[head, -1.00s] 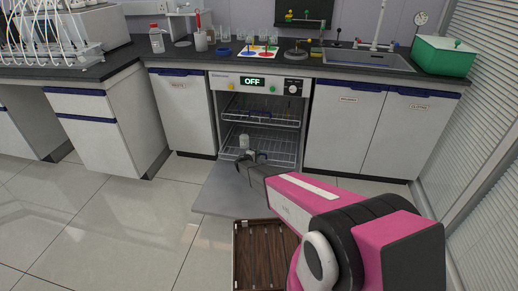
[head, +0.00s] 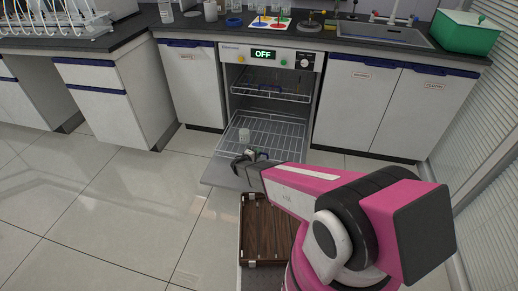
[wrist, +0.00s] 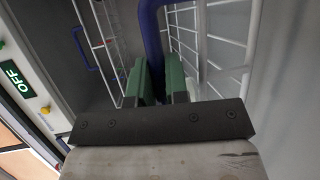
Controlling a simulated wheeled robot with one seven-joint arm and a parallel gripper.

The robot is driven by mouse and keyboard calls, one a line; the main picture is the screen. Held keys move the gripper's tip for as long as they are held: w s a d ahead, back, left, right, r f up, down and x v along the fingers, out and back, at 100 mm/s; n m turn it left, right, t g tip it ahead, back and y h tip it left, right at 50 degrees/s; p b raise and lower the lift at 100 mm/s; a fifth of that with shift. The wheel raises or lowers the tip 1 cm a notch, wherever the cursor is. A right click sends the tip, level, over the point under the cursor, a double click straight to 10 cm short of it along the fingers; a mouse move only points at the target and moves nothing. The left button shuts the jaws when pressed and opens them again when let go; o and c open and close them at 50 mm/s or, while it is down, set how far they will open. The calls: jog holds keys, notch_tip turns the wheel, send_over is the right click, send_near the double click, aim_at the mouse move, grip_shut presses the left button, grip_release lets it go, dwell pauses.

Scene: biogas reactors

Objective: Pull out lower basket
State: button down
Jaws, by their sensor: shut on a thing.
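The lower basket (head: 280,133) is a white wire rack, slid forward out of the dishwasher over its lowered door. A small pale cup-like vessel (head: 244,134) stands in it, near the left side. My gripper (head: 250,157) is at the basket's front edge. In the wrist view, the green fingertips of my gripper (wrist: 161,84) are closed around the blue handle (wrist: 152,35) of the lower basket. White basket wires (wrist: 215,40) run behind it. The fingers hide part of the handle, and in the head view the handle is barely visible.
The upper basket (head: 268,92) is inside the dishwasher, with the OFF display (head: 263,55) above. The grey door (head: 222,174) lies open below the lower basket. A brown wooden tray (head: 265,225) is close in front of me. The floor to the left is clear.

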jog(key=shift+s+a, duration=0.15)
jog(key=shift+s, duration=0.45)
jog(key=c, duration=1.1)
grip_release()
jog(key=shift+c, duration=0.2)
jog(key=v, duration=1.1)
jog(key=shift+w, duration=0.1)
